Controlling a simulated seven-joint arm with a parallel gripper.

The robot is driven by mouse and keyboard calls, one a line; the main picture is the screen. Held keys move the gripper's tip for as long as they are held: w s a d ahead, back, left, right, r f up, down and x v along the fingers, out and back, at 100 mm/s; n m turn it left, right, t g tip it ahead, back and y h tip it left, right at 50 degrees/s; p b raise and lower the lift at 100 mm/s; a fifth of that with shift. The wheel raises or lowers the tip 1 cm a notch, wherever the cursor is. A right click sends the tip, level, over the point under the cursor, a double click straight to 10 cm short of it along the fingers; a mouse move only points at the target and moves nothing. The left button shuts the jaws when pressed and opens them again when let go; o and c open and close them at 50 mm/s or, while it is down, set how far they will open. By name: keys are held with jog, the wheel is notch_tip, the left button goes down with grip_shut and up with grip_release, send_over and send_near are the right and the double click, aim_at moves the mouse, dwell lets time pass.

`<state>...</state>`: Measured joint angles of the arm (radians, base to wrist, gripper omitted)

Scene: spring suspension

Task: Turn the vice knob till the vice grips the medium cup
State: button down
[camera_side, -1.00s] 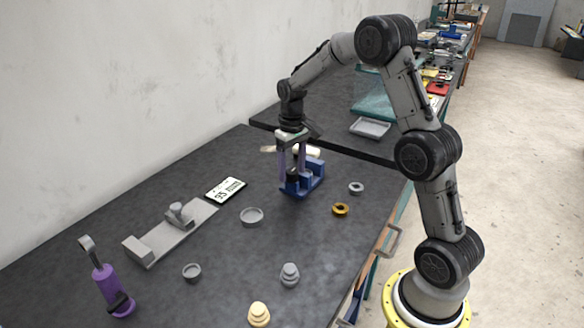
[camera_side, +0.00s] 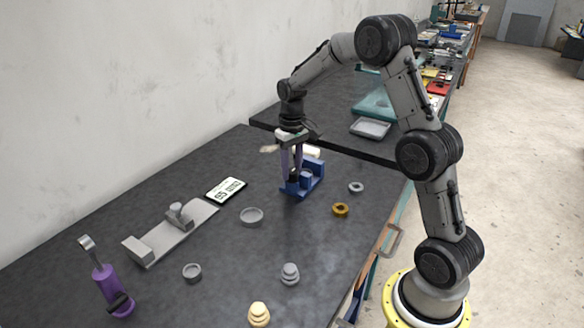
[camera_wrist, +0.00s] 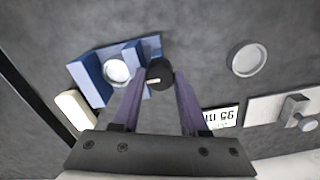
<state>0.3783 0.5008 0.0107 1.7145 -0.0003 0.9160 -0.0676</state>
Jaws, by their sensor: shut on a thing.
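The blue vice (camera_side: 316,178) stands on the dark bench below my gripper (camera_side: 292,180). It also shows in the wrist view (camera_wrist: 91,79). The pale round medium cup (camera_wrist: 116,71) sits between the vice's jaws. I cannot tell whether both jaws press on it. In the side view the gripper and vice hide the cup. The black vice knob (camera_wrist: 158,70), with a pale mark, is at the vice's right end in the wrist view. My gripper's purple fingers are shut on the knob, one on each side, and it also shows in the wrist view (camera_wrist: 157,82).
A grey cup (camera_side: 252,217) and a smaller one (camera_side: 192,273) stand clear of the vice. Rings (camera_side: 340,209) lie to its right. A scale display (camera_side: 226,190), a grey slide fixture (camera_side: 172,232) and a purple tool (camera_side: 112,290) are to the left.

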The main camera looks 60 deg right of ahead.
aim_at(292, 171)
jog(key=m, duration=0.4)
jog(key=shift+r+m, duration=0.1)
jog(key=shift+m, duration=2.3)
jog(key=shift+c, duration=2.2)
grip_release()
notch_tip(292, 171, up, 14)
